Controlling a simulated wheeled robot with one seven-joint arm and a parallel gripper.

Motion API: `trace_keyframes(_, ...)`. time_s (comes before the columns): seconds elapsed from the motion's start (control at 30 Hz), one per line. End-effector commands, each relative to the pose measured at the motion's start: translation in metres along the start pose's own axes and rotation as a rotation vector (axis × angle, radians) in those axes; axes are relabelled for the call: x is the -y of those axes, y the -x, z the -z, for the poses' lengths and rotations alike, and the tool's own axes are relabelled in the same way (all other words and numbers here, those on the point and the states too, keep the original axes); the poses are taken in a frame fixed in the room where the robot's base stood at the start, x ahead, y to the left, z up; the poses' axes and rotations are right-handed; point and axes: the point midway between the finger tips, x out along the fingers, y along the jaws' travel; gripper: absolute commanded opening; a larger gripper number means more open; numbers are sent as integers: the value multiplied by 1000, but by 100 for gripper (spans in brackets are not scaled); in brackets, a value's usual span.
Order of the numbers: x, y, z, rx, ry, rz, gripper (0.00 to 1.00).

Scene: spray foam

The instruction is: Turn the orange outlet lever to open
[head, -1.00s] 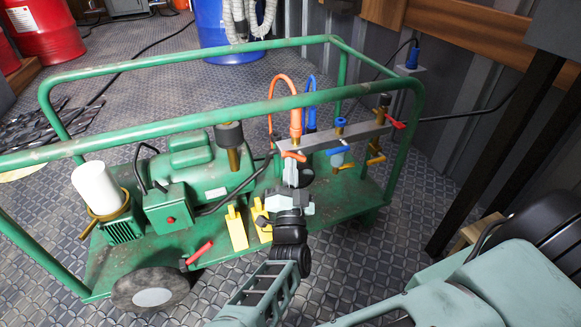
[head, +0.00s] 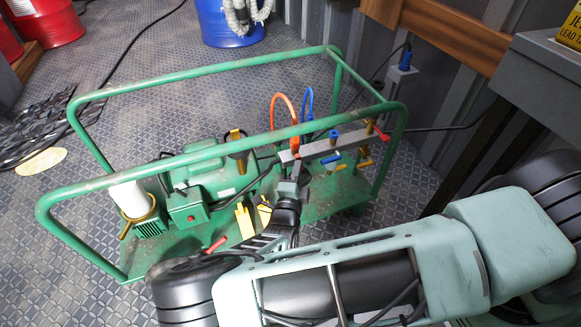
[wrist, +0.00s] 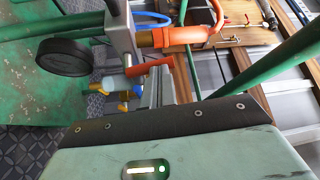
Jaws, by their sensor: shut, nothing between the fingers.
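The orange outlet lever (wrist: 150,74) shows in the wrist view below the orange hose fitting (wrist: 170,37), next to the grey manifold bar (wrist: 120,33). My gripper (wrist: 160,84) is shut and empty, with its fingers at the lever's right part. They look very close to it or touching; I cannot tell which. In the head view my gripper (head: 300,168) is just under the near end of the manifold bar (head: 335,143), and it and my arm hide much of the lever there. The orange hose (head: 281,100) rises above this end.
A green cart frame (head: 240,142) surrounds the manifold, with its top rail close to my wrist. Blue (head: 332,158) and yellow (head: 365,163) levers sit farther along the bar. A red-handled valve (head: 378,130) is at its far end. A green motor (head: 225,175) stands to the left.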

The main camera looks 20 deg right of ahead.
Motion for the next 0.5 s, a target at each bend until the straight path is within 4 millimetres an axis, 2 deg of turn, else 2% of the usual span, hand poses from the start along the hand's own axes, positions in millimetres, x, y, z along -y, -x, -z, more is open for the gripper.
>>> trace_keyframes(0.03, 7, -2, 3, -1, -24, -18, 0)
trace_keyframes(0.13, 6, -3, 5, -2, -74, -51, 0)
trace_keyframes(0.5, 4, -6, 8, 0, -70, -45, 0)
